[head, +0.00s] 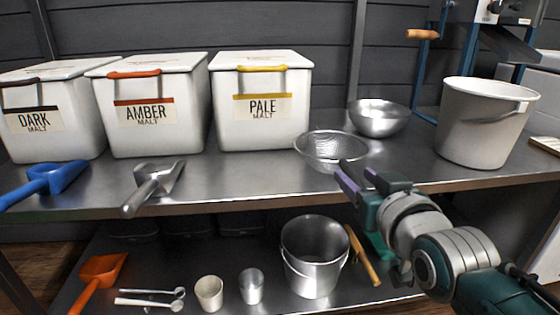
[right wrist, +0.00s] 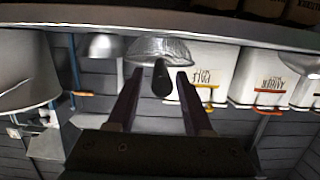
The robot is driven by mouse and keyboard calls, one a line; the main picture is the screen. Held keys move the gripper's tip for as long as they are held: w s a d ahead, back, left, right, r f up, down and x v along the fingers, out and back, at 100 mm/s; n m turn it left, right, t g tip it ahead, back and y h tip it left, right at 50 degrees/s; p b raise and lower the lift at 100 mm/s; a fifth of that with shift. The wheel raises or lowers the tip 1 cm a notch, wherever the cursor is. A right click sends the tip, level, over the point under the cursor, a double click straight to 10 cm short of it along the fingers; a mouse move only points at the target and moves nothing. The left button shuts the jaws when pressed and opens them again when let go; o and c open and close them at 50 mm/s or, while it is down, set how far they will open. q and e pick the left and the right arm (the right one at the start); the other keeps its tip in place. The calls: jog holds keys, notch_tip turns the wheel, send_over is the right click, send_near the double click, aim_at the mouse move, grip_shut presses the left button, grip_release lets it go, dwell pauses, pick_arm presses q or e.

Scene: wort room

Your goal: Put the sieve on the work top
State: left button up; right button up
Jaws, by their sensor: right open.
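The sieve (head: 331,148), a round wire-mesh bowl, sits on the steel work top (head: 235,180), right of the PALE malt bin and near the front edge. It also shows in the right wrist view (right wrist: 160,50), where its dark handle (right wrist: 162,78) points towards the camera. My right gripper (head: 358,182) is at the front edge of the work top, just in front of the sieve. Its jaws are open, and in the right wrist view the handle end appears between the two fingers (right wrist: 157,82). My left gripper is not in view.
A steel bowl (head: 379,118) stands behind the sieve and a white bucket (head: 482,125) to the right. Three malt bins line the back left; a blue scoop (head: 45,182) and a metal scoop (head: 152,186) lie in front. A lower shelf holds a steel pail (head: 315,257).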

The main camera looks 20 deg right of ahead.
jog(key=shift+r, duration=0.25)
jog(key=s+a+r+n+g+y+p, duration=0.1)
jog(key=s+a+n+g+y+p, duration=0.3)
jog(key=s, duration=1)
jog(key=s+a+r+n+g+p, duration=0.15)
jog(key=s+a+g, duration=0.5)
jog(key=s, duration=0.75)
notch_tip(320, 180, up, 77)
jog(key=d+g+p, duration=0.1)
jog(key=p, duration=7.7)
jog(key=shift+d+m, duration=0.15)
jog(key=shift+m, duration=0.2)
jog(key=shift+s+r, duration=0.1)
